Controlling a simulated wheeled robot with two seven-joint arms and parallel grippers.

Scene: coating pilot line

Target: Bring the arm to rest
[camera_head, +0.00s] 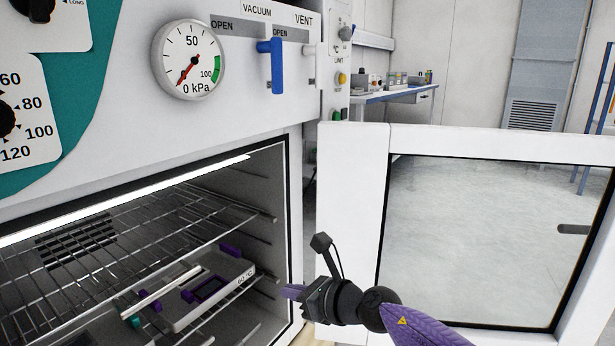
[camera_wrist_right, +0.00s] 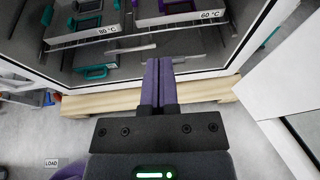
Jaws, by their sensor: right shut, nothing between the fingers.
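My right gripper (camera_head: 292,292) is at the right side of the oven mouth in the head view, its purple fingers pointing left towards the opening. In the right wrist view its fingers (camera_wrist_right: 157,85) lie together, shut and empty, just in front of the oven opening. My right arm comes in from the lower right. My left gripper is not in view. The vacuum oven (camera_head: 110,190) stands open, with its glazed door (camera_head: 355,200) swung out to the right.
A wire shelf (camera_head: 130,250) spans the oven. Below it is a tray labelled 60 °C (camera_wrist_right: 195,17); another is labelled 80 °C (camera_wrist_right: 85,35). The open door stands close to my right arm. A wooden strip (camera_wrist_right: 205,90) lies below the oven front. A bench (camera_head: 395,92) stands far back.

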